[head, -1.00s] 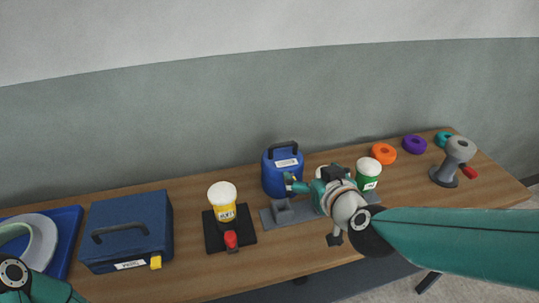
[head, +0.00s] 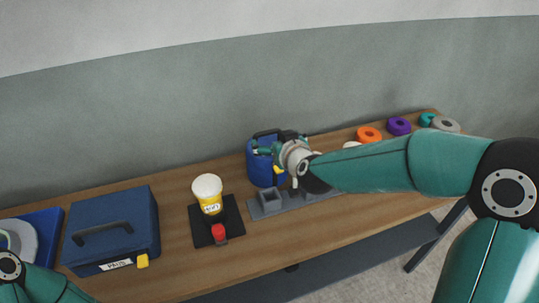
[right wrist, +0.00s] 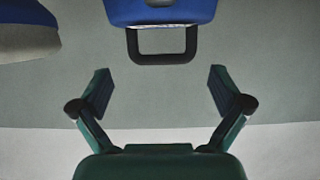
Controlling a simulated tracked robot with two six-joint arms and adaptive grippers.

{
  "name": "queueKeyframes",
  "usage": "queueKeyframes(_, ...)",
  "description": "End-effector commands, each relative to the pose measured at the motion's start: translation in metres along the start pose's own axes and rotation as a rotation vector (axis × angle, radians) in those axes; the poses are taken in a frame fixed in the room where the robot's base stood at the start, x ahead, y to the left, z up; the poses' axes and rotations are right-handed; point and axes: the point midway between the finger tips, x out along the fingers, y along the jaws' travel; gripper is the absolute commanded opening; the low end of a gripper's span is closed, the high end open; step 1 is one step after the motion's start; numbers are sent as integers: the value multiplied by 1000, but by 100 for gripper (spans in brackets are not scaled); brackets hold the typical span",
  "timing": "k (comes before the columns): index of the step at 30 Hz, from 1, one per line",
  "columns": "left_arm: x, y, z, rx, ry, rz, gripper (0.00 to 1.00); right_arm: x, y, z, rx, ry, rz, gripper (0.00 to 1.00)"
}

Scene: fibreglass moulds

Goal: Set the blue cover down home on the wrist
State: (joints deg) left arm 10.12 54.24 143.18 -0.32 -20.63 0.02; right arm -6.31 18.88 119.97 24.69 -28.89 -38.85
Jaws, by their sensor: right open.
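A blue, canister-like piece with a dark handle, which I take for the blue cover (head: 260,166), stands at the back of the bench. Its body and handle also show in the right wrist view (right wrist: 160,11). My right gripper (head: 269,154) is at the cover's upper right and hides part of it. In the right wrist view its two fingers (right wrist: 160,76) are spread apart, empty, with the handle just past the tips. A grey ring-shaped top (head: 445,124) shows at the far right; my right arm hides what is below. I cannot tell whether this is the wrist. My left gripper is out of view.
A grey base with a square socket (head: 271,197) lies in front of the cover. A yellow pot with a white lid (head: 208,190), a red-capped item (head: 219,233) and a blue case (head: 112,230) stand left. Orange (head: 369,134) and purple (head: 399,126) rings lie right.

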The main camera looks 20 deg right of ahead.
Motion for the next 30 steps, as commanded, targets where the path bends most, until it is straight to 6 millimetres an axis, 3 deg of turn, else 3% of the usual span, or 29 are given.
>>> queueKeyframes(10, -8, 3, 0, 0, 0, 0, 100, 44, -3, 6, 1, -2, 0, 100)
queueKeyframes(19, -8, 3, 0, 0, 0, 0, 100, 48, -3, 6, 0, 0, 0, 100)
queueKeyframes(30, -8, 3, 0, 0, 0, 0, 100, 48, -3, 7, 0, 0, 0, 38)
